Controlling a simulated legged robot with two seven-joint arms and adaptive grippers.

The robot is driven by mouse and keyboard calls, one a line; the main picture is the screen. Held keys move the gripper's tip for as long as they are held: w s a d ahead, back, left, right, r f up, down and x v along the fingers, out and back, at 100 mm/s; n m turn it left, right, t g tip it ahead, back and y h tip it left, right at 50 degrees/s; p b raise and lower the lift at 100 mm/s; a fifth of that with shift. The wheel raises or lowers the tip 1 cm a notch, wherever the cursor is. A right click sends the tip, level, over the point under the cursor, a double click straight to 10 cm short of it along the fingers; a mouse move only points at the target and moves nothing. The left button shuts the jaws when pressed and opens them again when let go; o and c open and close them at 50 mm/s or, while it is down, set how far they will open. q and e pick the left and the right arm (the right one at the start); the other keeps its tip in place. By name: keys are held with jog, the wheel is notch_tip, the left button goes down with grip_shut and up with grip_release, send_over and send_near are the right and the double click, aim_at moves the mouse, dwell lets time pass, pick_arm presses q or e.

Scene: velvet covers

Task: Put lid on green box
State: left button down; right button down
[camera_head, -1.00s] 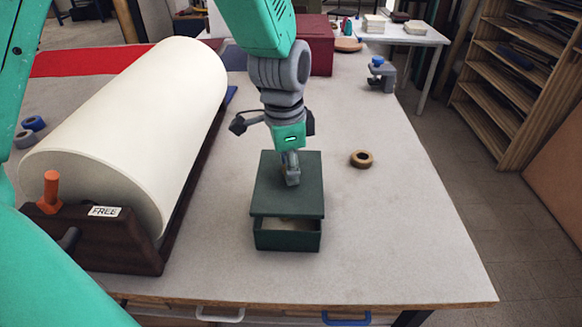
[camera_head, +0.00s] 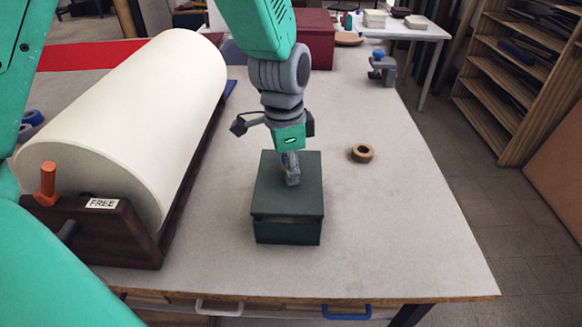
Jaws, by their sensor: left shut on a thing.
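The green box (camera_head: 288,234) stands on the table near its front middle. Its dark green lid (camera_head: 297,200) sits over the top of the box, with a narrow gap showing along part of the front edge. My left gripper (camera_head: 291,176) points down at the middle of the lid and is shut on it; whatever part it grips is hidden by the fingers. My right gripper is not in view.
A large cream roll (camera_head: 130,120) on a dark wooden stand with an orange knob (camera_head: 47,180) fills the left side. A tape ring (camera_head: 362,153) lies right of the box. A grey clamp (camera_head: 382,68) is at the far right edge. The table's right front is clear.

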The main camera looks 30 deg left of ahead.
pick_arm(q)
jog(key=shift+f+b, duration=0.45)
jog(key=shift+f, duration=0.55)
jog(key=c, duration=1.3)
grip_release()
jog(key=shift+o, duration=0.2)
